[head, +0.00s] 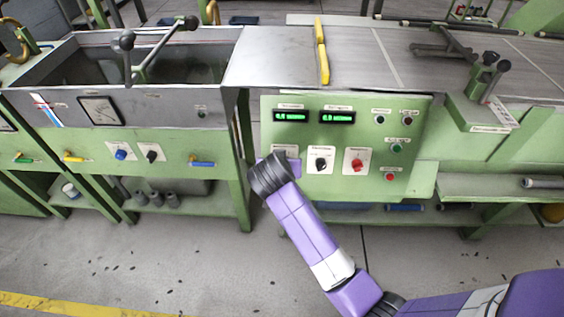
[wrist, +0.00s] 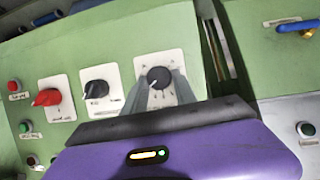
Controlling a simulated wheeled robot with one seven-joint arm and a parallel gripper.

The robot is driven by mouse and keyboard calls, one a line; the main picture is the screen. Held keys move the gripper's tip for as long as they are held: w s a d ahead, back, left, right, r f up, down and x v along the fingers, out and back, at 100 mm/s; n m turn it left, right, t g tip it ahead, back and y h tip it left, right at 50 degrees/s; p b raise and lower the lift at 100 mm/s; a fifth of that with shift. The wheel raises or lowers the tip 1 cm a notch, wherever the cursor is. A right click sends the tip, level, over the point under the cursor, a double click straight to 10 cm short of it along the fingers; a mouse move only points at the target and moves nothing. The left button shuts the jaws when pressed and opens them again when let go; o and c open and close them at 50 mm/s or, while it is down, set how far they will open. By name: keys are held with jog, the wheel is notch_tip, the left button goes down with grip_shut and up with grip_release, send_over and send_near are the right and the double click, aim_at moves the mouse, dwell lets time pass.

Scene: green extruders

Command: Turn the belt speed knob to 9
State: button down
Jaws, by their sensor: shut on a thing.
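My gripper (wrist: 159,86) is shut on a round black knob (wrist: 157,76) with a pointer line, on a white dial plate (wrist: 186,62). In the head view my gripper (head: 284,163) reaches the left end of the row of knobs on the green control panel (head: 268,115). It hides that knob, and only the top of its plate (head: 284,149) shows. The plate's lettering and the knob's setting are too small to read. Two green displays (head: 290,117) sit above the row.
A second black knob (head: 320,163) and a red knob (head: 357,164) are to the right on the same panel. Several small buttons (head: 397,147) are further right. A bench with gauge (head: 100,110) stands to the left, across a narrow gap.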

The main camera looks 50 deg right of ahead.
jog(key=m+t, duration=0.1)
jog(key=m, duration=0.1)
jog(key=m+t+y+b, duration=0.1)
jog(key=m, duration=0.2)
jog(key=s+m+t+y, duration=0.1)
jog(key=m, duration=0.2)
jog(key=shift+d+f+t, duration=0.25)
jog(key=shift+f+t, duration=0.05)
jog(key=shift+t, duration=0.1)
dwell(0.5)
jog(key=c, duration=1)
grip_release()
jog(key=shift+r, duration=0.1)
jog(key=v, duration=0.7)
jog(key=shift+s+r, duration=0.2)
jog(key=shift+s, duration=0.1)
jog(key=shift+a, duration=0.1)
